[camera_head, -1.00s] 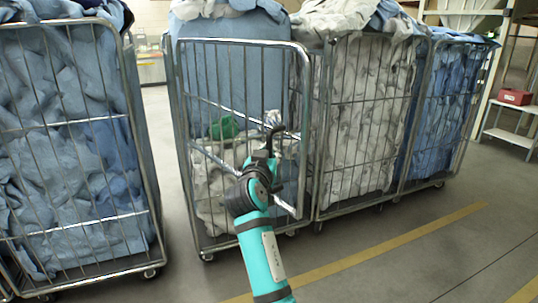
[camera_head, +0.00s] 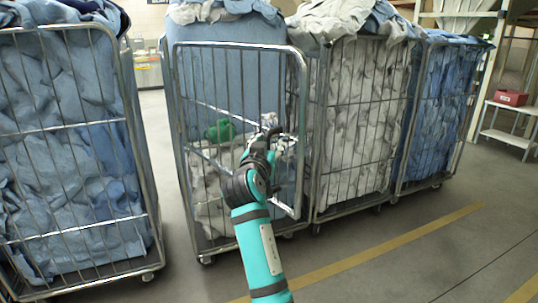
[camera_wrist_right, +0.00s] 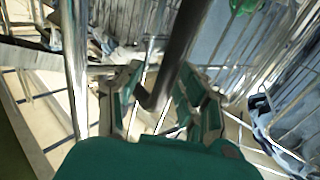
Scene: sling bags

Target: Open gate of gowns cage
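The middle cage (camera_head: 178,120) is a tall metal roll cage with a wire-barred front gate (camera_head: 240,45). Blue cloth is piled high in it, with pale cloth lower down and a green item (camera_head: 220,131) behind the bars. My right gripper (camera_head: 265,148) is at the gate's right part, by a dark bent handle (camera_head: 276,132). In the right wrist view a dark bar (camera_wrist_right: 180,45) passes between the fingers of my right gripper (camera_wrist_right: 160,100). The fingers stand apart, with gaps showing beside the bar. My left gripper is not in view.
A cage of blue cloth (camera_head: 122,75) stands at left, with a floor gap between. Cages of pale cloth (camera_head: 365,120) and blue cloth (camera_head: 440,110) stand at right. A red box (camera_head: 510,97) lies on a shelf at far right. The front floor (camera_head: 400,270) is clear.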

